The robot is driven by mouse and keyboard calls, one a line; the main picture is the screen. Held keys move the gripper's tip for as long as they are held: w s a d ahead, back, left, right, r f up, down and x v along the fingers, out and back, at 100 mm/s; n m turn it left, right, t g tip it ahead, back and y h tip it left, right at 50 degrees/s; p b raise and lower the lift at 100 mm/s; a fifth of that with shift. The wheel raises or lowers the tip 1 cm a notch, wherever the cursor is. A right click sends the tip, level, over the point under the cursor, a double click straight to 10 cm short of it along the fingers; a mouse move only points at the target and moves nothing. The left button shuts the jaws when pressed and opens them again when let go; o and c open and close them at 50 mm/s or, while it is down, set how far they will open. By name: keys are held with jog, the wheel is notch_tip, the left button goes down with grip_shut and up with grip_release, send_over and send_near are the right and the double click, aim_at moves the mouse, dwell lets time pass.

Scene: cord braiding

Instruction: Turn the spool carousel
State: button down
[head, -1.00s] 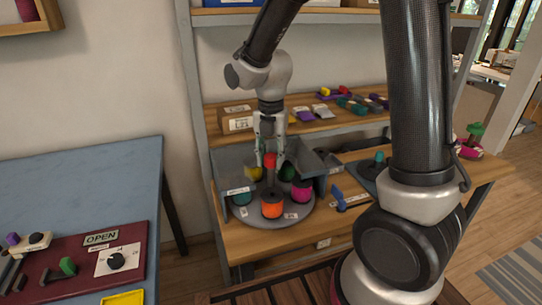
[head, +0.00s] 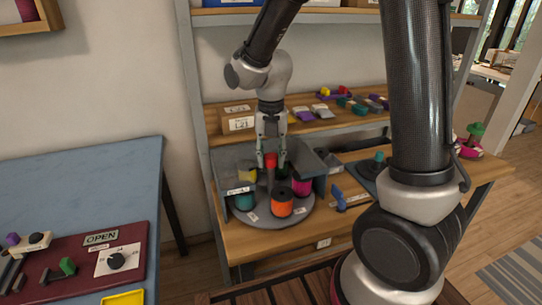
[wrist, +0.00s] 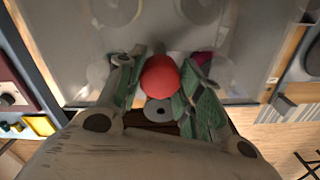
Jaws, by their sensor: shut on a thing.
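The spool carousel (head: 268,219) is a round grey turntable on the wooden bench, with a grey housing around its back. It carries an orange spool (head: 281,204) at the front, a teal spool (head: 244,201) at left, a magenta spool (head: 301,184) at right and a yellow spool (head: 247,172) behind. A red knob (head: 270,160) stands over its middle. My gripper (head: 270,163) points down at the knob, its fingers on both sides. In the wrist view the red knob (wrist: 159,76) sits between the green-padded fingers (wrist: 157,92), which are shut on it.
A shelf (head: 330,124) behind holds boxes and small coloured items. A blue handled tool (head: 338,196) and a dark plate with a teal knob (head: 379,158) lie to the right. A blue table (head: 75,185) with a maroon panel (head: 85,262) stands at left.

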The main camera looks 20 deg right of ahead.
dwell(0.3)
jog(key=c, duration=0.9)
grip_release()
jog(key=shift+c, duration=0.2)
jog(key=shift+r, duration=0.15)
notch_tip(320, 180, up, 12)
